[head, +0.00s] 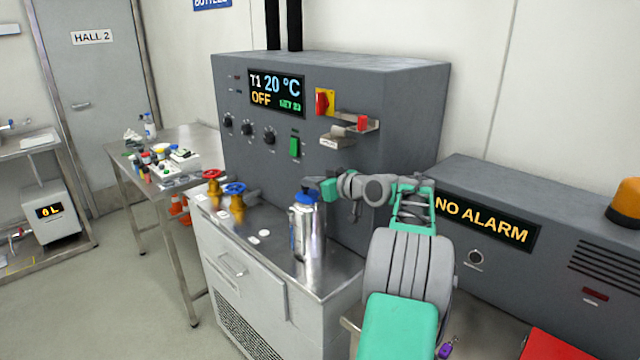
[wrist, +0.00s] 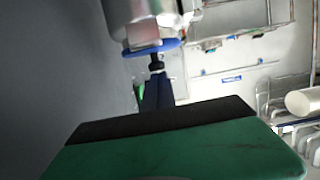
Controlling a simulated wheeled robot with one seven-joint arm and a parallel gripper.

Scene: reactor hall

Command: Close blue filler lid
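A shiny metal cylinder (head: 308,245) stands upright on the steel bench top, with the blue filler lid (head: 304,196) at its top. My gripper (head: 318,187) reaches in from the right, at the height of the lid and close beside it. In the wrist view the metal cylinder (wrist: 125,12) is at the top edge, and the blue lid (wrist: 158,47) is a disc at its end with a dark knob. A green finger with a black edge fills the bottom of that view. Whether the finger touches the lid, and how far the lid is tilted, I cannot tell.
A grey control cabinet (head: 400,110) stands right behind the cylinder. Yellow valves with red (head: 211,174) and blue (head: 236,189) handwheels are to the left on the bench. A cluttered side table (head: 125,165) is further left. A grey alarm box (head: 500,190) is on the right.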

